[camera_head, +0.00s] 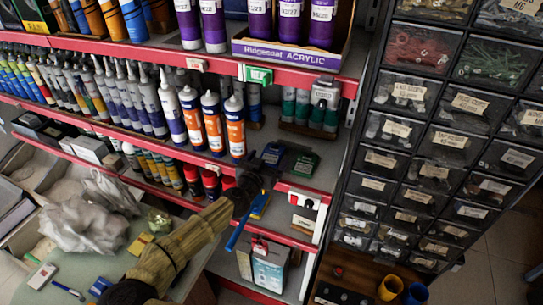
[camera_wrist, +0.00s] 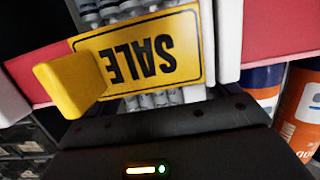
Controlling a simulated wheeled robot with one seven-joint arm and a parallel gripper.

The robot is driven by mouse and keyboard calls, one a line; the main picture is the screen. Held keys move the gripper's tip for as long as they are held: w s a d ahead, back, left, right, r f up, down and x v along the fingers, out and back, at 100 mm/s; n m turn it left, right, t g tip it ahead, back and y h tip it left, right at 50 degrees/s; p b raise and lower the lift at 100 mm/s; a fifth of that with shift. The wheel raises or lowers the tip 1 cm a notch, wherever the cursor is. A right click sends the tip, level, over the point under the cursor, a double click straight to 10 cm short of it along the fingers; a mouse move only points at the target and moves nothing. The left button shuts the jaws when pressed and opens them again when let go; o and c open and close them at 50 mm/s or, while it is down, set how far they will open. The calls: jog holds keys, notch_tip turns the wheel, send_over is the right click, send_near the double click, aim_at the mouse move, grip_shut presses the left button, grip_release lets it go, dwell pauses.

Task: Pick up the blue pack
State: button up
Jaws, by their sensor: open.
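A dark blue pack (camera_head: 272,153) lies on the shelf just beyond my gripper, beside a dark green pack (camera_head: 304,165). A smaller blue item (camera_head: 101,287) lies on the table at lower left; I cannot tell if it is a pack. My gripper (camera_head: 249,207) is open at the red shelf edge, in front of and below the dark blue pack, apart from it. No pack shows in the wrist view. There a yellow SALE sign (camera_wrist: 150,58) appears upside down, close to the dark gripper body, with a yellow block (camera_wrist: 72,83) overlapping its left end.
Orange-and-white tubes (camera_head: 212,120) stand left of the packs on the shelf. Red-capped containers (camera_head: 210,182) stand beside my arm on the shelf below. A drawer cabinet (camera_head: 365,143) rises at the right. A crumpled plastic bag (camera_head: 85,222) lies on the table.

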aim_at(272, 154)
jog(key=x, duration=0.3)
jog(key=shift+w, duration=0.15)
dwell(0.3)
jog(key=c, duration=1.1)
